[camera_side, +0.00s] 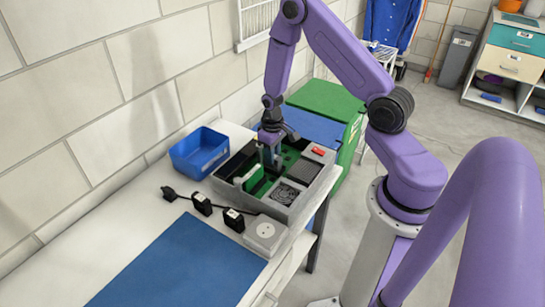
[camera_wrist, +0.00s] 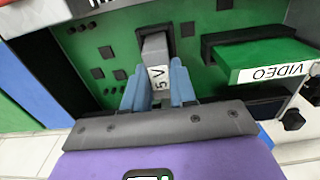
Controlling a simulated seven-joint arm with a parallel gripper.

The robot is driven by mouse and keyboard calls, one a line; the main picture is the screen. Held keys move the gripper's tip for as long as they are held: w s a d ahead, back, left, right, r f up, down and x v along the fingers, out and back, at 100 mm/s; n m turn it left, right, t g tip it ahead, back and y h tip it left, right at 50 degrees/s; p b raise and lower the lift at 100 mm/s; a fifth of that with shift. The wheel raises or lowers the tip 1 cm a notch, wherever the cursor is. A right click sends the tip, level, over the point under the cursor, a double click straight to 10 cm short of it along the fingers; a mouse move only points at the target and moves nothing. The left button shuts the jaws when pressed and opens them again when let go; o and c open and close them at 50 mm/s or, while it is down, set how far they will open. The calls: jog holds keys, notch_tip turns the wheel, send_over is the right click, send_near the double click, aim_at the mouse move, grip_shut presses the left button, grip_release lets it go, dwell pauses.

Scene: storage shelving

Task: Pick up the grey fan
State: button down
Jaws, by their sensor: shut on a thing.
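My gripper (camera_side: 270,150) reaches down into an open grey case (camera_side: 231,191) on the bench. In the wrist view, the blue fingers of my gripper (camera_wrist: 160,88) are shut on a grey plug (camera_wrist: 155,48) labelled "5 V". The plug is at a dark socket on the green board (camera_wrist: 90,45); I cannot tell whether it is seated. A light grey square unit with a round face (camera_side: 265,234), possibly the grey fan, lies by the near corner of the case, apart from my gripper. A dark round grille (camera_side: 287,193) shows in the case.
A green card labelled "VIDEO" (camera_wrist: 265,62) stands right of my fingers in the wrist view. A blue bin (camera_side: 200,153) sits behind the case by the wall. Small black boxes on a cable (camera_side: 202,204) and a blue mat (camera_side: 183,264) lie left.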

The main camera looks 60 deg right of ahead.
jog(key=shift+r, duration=0.6)
jog(key=s+a+r, duration=0.4)
jog(key=s+r, duration=0.7)
jog(key=s, duration=0.2)
jog(key=shift+s+r, duration=0.15)
jog(key=shift+r, duration=0.15)
